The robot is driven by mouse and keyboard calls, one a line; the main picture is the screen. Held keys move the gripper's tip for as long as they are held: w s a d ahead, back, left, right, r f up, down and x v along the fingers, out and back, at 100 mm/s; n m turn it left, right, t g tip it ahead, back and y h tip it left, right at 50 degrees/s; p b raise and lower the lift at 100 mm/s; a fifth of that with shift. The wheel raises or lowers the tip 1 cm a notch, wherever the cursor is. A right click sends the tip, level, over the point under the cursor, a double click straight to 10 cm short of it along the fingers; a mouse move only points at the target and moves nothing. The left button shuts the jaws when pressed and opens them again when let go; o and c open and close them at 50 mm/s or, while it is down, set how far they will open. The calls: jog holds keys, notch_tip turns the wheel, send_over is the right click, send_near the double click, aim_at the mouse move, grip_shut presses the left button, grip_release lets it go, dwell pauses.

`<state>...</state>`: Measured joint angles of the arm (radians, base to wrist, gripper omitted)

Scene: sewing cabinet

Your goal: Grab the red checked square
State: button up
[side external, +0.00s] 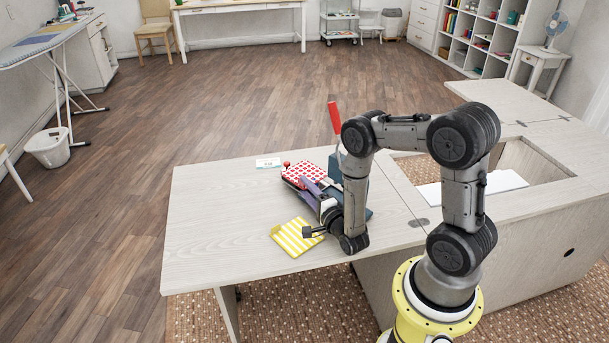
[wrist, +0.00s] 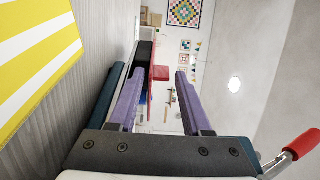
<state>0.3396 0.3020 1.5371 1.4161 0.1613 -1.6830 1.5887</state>
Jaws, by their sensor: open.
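A yellow striped square (side external: 297,237) lies left of my wrist. A small white card (side external: 268,163) lies behind. The left part of the table (side external: 215,220) is clear.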

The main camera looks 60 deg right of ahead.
aim_at(305, 171)
jog(key=shift+x, duration=1.45)
jog(key=shift+c, duration=0.3)
grip_shut()
